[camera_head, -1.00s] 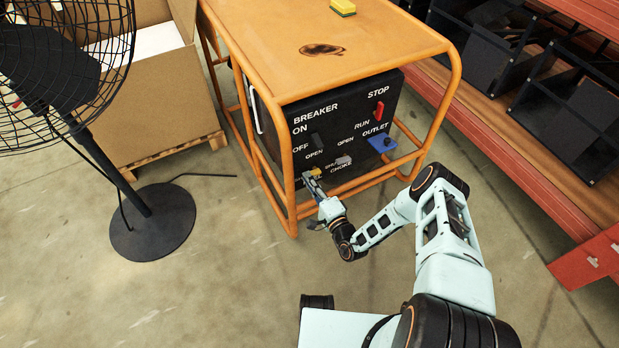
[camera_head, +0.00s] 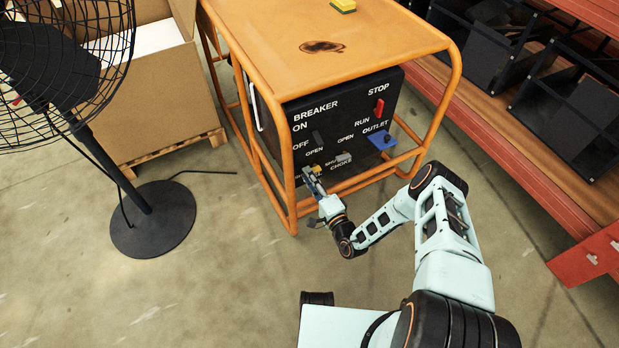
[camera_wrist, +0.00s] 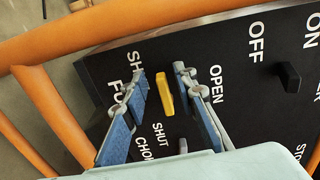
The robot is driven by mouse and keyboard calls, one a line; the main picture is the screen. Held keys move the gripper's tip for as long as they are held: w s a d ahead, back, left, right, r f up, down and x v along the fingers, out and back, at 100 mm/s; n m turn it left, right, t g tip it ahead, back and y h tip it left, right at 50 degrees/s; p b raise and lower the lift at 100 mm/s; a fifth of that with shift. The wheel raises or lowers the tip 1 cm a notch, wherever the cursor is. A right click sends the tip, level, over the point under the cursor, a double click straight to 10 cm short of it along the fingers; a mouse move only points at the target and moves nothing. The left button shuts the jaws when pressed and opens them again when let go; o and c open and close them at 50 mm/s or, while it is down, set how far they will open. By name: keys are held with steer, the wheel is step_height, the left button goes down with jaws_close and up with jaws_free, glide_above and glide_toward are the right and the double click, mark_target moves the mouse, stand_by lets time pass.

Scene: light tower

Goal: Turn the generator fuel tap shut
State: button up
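The yellow fuel tap (camera_wrist: 165,78) sits on the black generator panel (camera_wrist: 240,130). In the wrist view its lever runs nearly up and down the picture, with OPEN lettered to its right and SHUT lettered both to its left and below it. My gripper (camera_wrist: 162,84) is open, one finger on each side of the tap, with a visible gap on both sides. In the head view my gripper (camera_head: 309,177) reaches the panel's lower left, where the yellow tap (camera_head: 317,168) shows only in part. The FUEL lettering is partly hidden by a finger.
The generator's orange frame (camera_head: 291,190) surrounds the panel, with a bar close to my gripper. A grey choke knob (camera_head: 343,158) and a black breaker switch (camera_wrist: 287,76) are nearby. A fan base (camera_head: 155,220) stands left, red shelving (camera_head: 540,165) right. Floor in front is clear.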

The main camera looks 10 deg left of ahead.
step_height(320, 180, up, 10)
steer(key=shift+r, duration=0.1)
stand_by(0.5)
